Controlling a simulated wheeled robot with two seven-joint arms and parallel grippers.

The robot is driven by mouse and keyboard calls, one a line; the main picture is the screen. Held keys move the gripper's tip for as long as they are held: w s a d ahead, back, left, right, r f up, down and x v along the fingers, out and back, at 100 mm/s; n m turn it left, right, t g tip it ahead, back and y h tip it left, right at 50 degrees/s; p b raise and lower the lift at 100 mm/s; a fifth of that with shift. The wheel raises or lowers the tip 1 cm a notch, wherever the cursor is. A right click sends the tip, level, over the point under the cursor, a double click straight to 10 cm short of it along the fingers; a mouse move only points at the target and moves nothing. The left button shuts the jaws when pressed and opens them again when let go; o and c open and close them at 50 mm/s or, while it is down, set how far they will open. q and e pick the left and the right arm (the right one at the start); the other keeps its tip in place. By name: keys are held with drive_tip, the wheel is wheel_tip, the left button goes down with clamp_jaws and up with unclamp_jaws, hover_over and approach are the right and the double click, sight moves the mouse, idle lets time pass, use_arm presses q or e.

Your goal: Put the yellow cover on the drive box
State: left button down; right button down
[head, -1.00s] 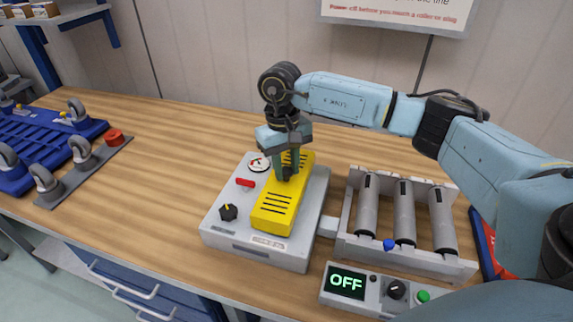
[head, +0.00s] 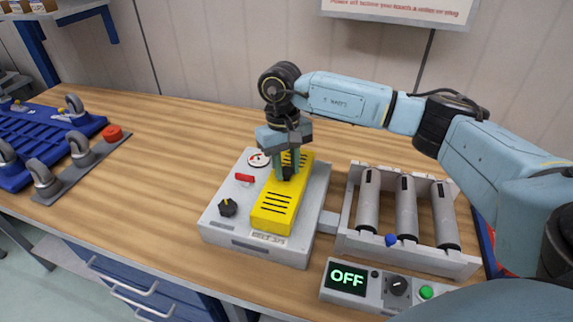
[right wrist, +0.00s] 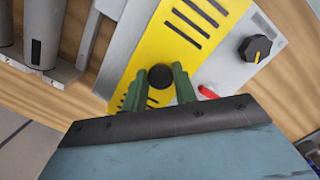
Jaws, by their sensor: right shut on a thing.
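The yellow cover (head: 272,205) with black slots lies along the right part of the top of the grey drive box (head: 225,225). In the head view it looks seated flat on the box; I cannot tell whether it is fully down. My right gripper (head: 287,172) is over the cover, shut on its dark knob. In the right wrist view the two green fingers (right wrist: 162,85) close around the round black knob (right wrist: 160,77), with the yellow cover (right wrist: 180,40) beneath. My left gripper is not in view.
A roller conveyor section (head: 405,210) stands right of the box. A control panel reading OFF (head: 347,279) is in front of it. A blue tray with casters (head: 45,150) is at the left. The table between is clear.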

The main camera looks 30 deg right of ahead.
drive_tip(key=shift+f, duration=0.15)
drive_tip(key=c, duration=1)
unclamp_jaws()
drive_tip(key=shift+c, duration=0.2)
wheel_tip(320, 180, up, 13)
drive_tip(key=w, duration=0.1)
drive_tip(key=shift+w+b, duration=0.35)
drive_tip(key=shift+b, duration=0.05)
